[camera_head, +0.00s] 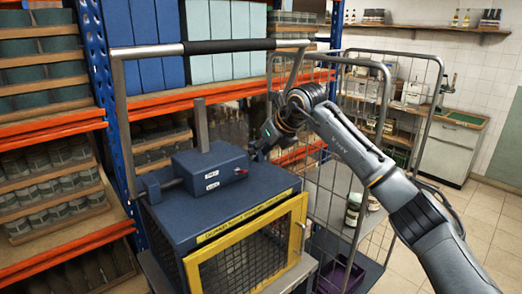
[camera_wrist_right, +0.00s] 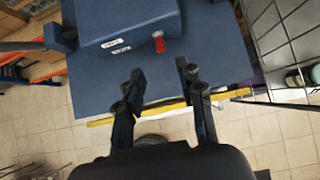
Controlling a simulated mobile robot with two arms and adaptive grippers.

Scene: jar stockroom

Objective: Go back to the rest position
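My right arm comes in from the right in the head view. Its gripper (camera_head: 262,143) hangs beside the right end of the dark blue control box (camera_head: 212,171), above the blue cabinet (camera_head: 172,226). In the right wrist view the gripper (camera_wrist_right: 161,72) has its two fingers apart with nothing between them. The fingertips lie over the blue top, near a red knob (camera_wrist_right: 159,42) on the control box. My left gripper shows in neither view.
The cabinet has a yellow-framed mesh door (camera_head: 250,250), which looks closed. A wire cage trolley (camera_head: 362,150) with a jar (camera_head: 353,207) stands to the right. Shelves of jars (camera_head: 45,185) are on the left. Tiled floor (camera_head: 490,205) is clear at right.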

